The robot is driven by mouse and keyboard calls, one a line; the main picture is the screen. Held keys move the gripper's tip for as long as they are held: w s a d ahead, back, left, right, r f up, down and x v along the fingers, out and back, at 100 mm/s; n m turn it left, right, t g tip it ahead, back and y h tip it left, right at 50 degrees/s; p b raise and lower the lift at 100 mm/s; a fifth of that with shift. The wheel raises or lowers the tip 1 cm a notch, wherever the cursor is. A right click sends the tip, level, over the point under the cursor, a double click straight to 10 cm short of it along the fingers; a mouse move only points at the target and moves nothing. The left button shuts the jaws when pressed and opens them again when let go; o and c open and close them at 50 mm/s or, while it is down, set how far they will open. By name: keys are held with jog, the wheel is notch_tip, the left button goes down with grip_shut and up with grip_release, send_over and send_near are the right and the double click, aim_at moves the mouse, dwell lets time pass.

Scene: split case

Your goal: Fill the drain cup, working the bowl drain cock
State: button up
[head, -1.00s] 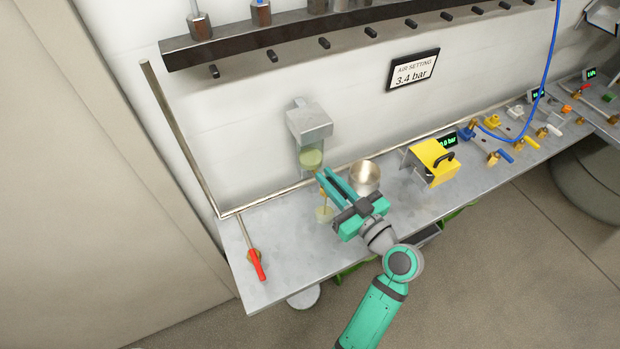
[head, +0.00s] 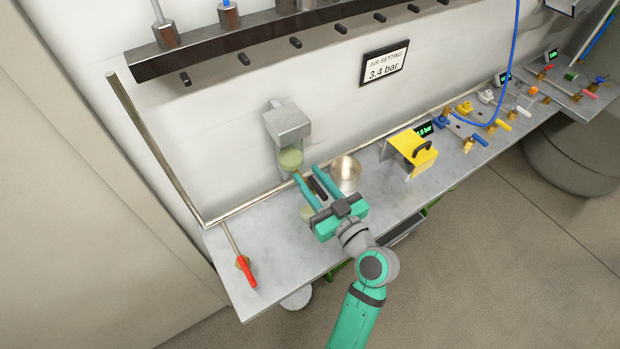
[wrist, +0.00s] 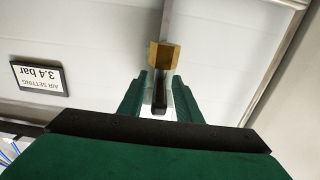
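The bowl (head: 290,159) holds pale green liquid and hangs under a grey housing (head: 287,123) on the wall. The drain cock shows in the wrist view as a brass block (wrist: 164,56) with a dark lever (wrist: 160,93). My gripper (head: 302,175) is just below and right of the bowl. In the wrist view my gripper (wrist: 160,80) has one finger on each side of the lever, with narrow gaps showing. A pale yellowish vessel (head: 308,213), perhaps the drain cup, is mostly hidden behind my gripper; its level cannot be told.
A yellow box (head: 413,152) with a black handle is further right. A red-handled valve (head: 246,271) is at the bench's left end. Bare bench (head: 275,245) lies between it and my gripper.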

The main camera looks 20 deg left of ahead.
aim_at(326, 199)
jog(key=v, duration=1.1)
jog(key=shift+w, duration=0.1)
dwell(1.7)
